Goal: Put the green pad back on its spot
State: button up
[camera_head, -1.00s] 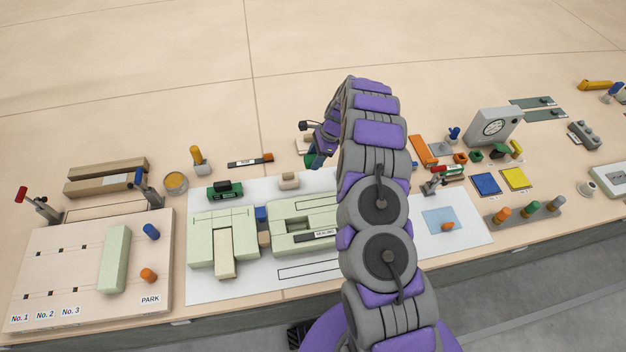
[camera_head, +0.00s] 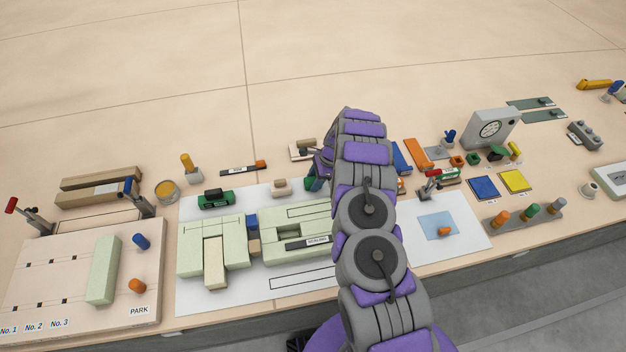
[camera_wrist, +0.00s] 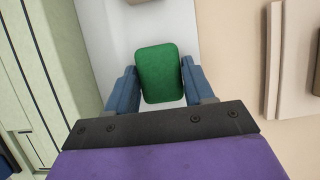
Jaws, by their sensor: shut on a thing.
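The green pad (camera_wrist: 162,72) is a small block with rounded corners, seen in the wrist view between the two blue fingers of my gripper (camera_wrist: 159,84). The fingers press on its two sides. Behind it lies the edge of a white sheet (camera_wrist: 205,20), and I cannot tell whether the pad touches it. In the head view my gripper (camera_head: 316,180) is at the back edge of the white sheet, right of a small beige block (camera_head: 281,187). My arm mostly hides the pad there. I cannot make out a marked spot for it.
Pale green blocks (camera_head: 290,250) stand on the sheet in front of my gripper. A beige and dark piece (camera_head: 301,150) is just behind it. Blue (camera_head: 484,187) and yellow (camera_head: 514,180) squares lie to the right. The back of the table is clear.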

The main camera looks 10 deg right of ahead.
jog(key=o, duration=0.6)
jog(key=shift+o, duration=1.7)
jog(key=shift+a, duration=0.4)
jog(key=shift+o, duration=0.3)
jog(key=shift+a, duration=0.65)
jog(key=v, duration=0.2)
jog(key=d+p+v, duration=0.1)
jog(key=v, duration=0.3)
jog(key=shift+w+d, duration=0.1)
jog(key=shift+d, duration=0.3)
jog(key=s+a+r+n+g+p, duration=0.1)
jog(key=s+a+r+n, duration=0.25)
jog(key=r, duration=0.75)
jog(key=s+a+r+n, duration=0.25)
jog(key=s+r, duration=0.25)
jog(key=r, duration=0.5)
jog(key=s+a+r+n, duration=0.2)
jog(key=s+r+n, duration=0.2)
jog(key=s+r, duration=0.45)
jog(key=s+d+r+n+h, duration=0.2)
jog(key=s+n, duration=0.2)
jog(key=s, duration=1.2)
jog(key=s+d+r+n+h, duration=0.2)
jog(key=s+r+n, duration=0.1)
jog(key=s, duration=1.3)
jog(key=shift+s+r+n+g+h, duration=0.2)
jog(key=shift+n+g+h, duration=0.1)
jog(key=shift+n+g, duration=0.15)
